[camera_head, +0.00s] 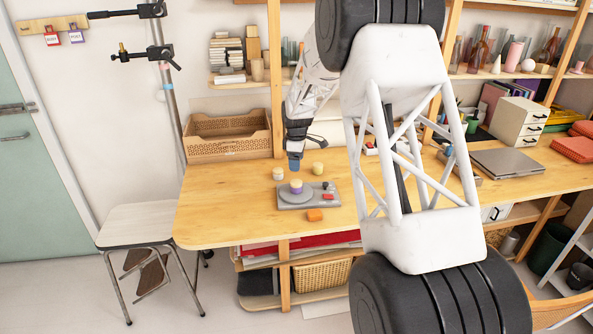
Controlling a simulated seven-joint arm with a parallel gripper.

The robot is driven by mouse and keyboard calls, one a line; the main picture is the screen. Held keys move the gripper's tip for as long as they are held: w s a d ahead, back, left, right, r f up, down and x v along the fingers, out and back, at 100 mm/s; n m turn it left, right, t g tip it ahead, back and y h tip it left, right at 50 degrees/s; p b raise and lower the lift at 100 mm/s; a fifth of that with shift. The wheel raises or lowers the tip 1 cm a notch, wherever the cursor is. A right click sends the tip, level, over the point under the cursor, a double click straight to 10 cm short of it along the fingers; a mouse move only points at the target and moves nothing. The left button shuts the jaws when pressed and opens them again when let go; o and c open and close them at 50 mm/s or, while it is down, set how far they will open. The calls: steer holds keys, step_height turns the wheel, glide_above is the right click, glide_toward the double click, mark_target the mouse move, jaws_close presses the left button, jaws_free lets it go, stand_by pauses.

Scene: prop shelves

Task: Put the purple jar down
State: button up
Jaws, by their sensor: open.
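A pale-lidded jar (278,174) stands left of my gripper and a yellow-green jar (318,169) right of it. An orange block (315,215) lies in front of the device. A wooden crate (228,137) stands at the back left. The table's left part is clear.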

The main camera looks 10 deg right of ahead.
steer(key=shift+r, duration=0.8)
steer(key=s+r+m, duration=0.2)
steer(key=s+r, duration=0.4)
steer(key=s, duration=0.3)
steer(key=s+r+m+t, duration=0.1)
steer(key=s+r+m, duration=0.1)
steer(key=s+r, duration=0.55)
steer(key=s+r+m, duration=0.3)
steer(key=s+r, duration=0.1)
steer(key=s, duration=0.7)
steer(key=s+f+m+t, duration=0.1)
steer(key=s+m, duration=0.6)
steer(key=s, duration=2.6)
steer(key=shift+f+t, duration=0.25)
steer(key=shift+t, duration=0.05)
